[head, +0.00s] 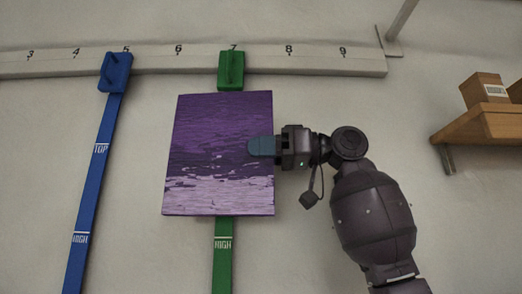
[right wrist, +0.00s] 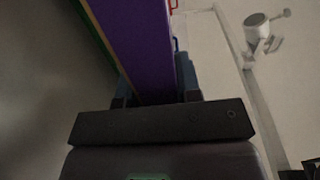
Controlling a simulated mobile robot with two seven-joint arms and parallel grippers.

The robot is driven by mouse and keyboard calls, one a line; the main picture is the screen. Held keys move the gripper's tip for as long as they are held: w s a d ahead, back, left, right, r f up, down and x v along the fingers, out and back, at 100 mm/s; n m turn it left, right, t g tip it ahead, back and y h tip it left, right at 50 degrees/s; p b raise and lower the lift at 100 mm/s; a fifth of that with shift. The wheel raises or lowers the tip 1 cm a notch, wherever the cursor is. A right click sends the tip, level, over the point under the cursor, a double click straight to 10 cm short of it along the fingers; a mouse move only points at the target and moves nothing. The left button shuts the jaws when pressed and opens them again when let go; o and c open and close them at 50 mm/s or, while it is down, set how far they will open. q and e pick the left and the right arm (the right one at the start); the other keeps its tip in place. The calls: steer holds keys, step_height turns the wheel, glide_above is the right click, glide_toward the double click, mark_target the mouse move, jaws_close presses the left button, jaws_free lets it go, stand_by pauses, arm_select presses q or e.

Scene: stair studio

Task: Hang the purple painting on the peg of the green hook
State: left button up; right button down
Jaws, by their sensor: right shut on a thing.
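The purple painting (head: 218,140) is upright against the wall side in the head view, just below the green hook (head: 231,70) and in front of its green strap. The hook's peg sticks out above the painting's top edge. My right gripper (head: 262,147) is shut on the painting's right edge, a little above mid-height. In the right wrist view the painting's purple side (right wrist: 143,45) runs up from between the fingers. The back of the painting is hidden in the head view, and I cannot tell its distance from the wall. My left gripper is not in view.
A blue hook (head: 116,72) with a blue strap (head: 90,190) hangs to the left on the numbered rail (head: 290,62). A wooden shelf (head: 490,122) with boxes (head: 485,90) is at the far right. The wall between is bare.

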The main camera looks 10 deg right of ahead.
steer(key=shift+f, duration=0.1)
stand_by(0.6)
steer(key=c, duration=0.7)
jaws_free()
steer(key=shift+c, duration=0.2)
arm_select(q)
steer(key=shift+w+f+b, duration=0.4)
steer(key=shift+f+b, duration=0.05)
steer(key=shift+b, duration=0.65)
arm_select(e)
steer(key=v, duration=1.1)
